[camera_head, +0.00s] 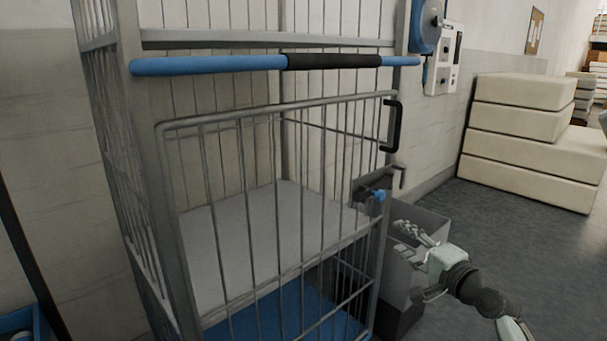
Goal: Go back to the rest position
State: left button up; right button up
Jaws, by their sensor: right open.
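My right gripper (412,235) is low at the right of the head view, just to the right of the cage trolley's front post. It is open, and I see nothing between its fingers. My arm comes in from the lower right. The tall grey wire cage trolley (275,112) fills the left and middle. Its barred gate stands across the front, with a black handle (392,126) and a blue-knobbed latch (377,195) on the right edge. My left gripper is not in view.
A grey box (425,217) stands on the floor behind my right gripper. Cream wadding blocks (530,140) are stacked at the right. A blue and white device (440,60) hangs on the wall. A blue bin (25,322) shows at lower left. The floor at right is clear.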

jog(key=s+a+f+n+g+h, duration=0.1)
jog(key=s+f+n+g, duration=0.1)
jog(key=s+f, duration=0.35)
jog(key=s+a+f+n+g, duration=0.1)
jog(key=s+f+n+g, duration=0.2)
jog(key=f, duration=0.6)
jog(key=s+a+f+n+g+h, duration=0.1)
jog(key=s+f+n+g, duration=0.1)
jog(key=s+f, duration=0.45)
jog(key=s+d+f+n+g+h, duration=0.1)
jog(key=s+f+n+g+h, duration=0.1)
jog(key=s+f, duration=0.5)
jog(key=s+d+f+n+g+h, duration=0.2)
jog(key=s+f+n+g, duration=0.2)
jog(key=s, duration=0.9)
notch_tip(320, 180, down, 4)
jog(key=shift+s+f+n, duration=0.1)
jog(key=shift+s+n, duration=0.3)
jog(key=shift+n, duration=0.6)
jog(key=shift+d, duration=0.1)
